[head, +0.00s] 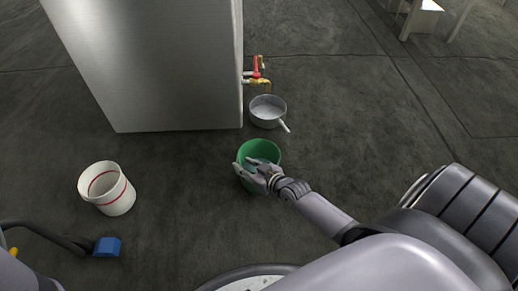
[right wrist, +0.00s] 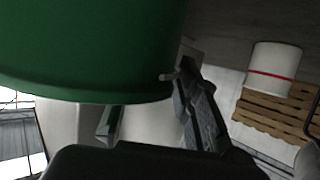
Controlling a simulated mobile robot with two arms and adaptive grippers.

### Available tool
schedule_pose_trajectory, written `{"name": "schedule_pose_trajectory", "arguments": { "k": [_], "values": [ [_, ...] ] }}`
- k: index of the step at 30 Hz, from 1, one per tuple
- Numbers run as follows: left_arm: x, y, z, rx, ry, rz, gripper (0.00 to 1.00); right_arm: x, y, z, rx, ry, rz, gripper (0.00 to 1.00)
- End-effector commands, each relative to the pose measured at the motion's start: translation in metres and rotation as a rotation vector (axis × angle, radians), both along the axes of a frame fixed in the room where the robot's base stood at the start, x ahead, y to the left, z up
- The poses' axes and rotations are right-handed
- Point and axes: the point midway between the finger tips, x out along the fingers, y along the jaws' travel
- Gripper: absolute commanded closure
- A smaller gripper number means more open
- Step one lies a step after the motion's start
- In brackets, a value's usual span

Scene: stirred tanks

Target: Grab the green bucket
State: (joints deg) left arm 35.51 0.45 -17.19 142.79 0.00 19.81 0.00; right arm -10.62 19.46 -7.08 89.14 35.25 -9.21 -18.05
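The green bucket (head: 262,149) stands on the dark floor in front of the steel tank, with its open top facing up. My right gripper (head: 243,170) is at the bucket's near side, its fingers apart and overlapping the near wall in the head view. In the right wrist view the green bucket (right wrist: 85,45) fills the upper left, very close. The fingers of the right gripper (right wrist: 145,105) are spread there, with no clear grip on the bucket. Whether they touch it I cannot tell.
A steel tank (head: 150,65) has a red-handled tap (head: 257,73). A metal pot (head: 267,111) with a handle stands behind the bucket.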

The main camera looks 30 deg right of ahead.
Motion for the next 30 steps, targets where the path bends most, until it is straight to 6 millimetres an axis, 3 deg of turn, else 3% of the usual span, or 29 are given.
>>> {"name": "schedule_pose_trajectory", "arguments": {
  "k": [8, 21, 30],
  "values": [
    [-0.0019, -0.0001, 0.001, 0.0, -0.005, 0.001, 1.0, 0.002, 0.0003, -0.0003, 0.0, 0.0, 0.0, 0.7],
    [-0.0016, -0.0004, 0.0009, 0.001, -0.004, 0.0, 1.0, 0.0018, 0.0002, -0.0004, 0.0, 0.0, 0.0, 0.99],
    [-0.0015, -0.0004, 0.0008, 0.001, -0.004, 0.0, 1.0, 0.0017, 0.0005, -0.0004, -0.001, 0.0, 0.0, 1.0]
  ]
}}
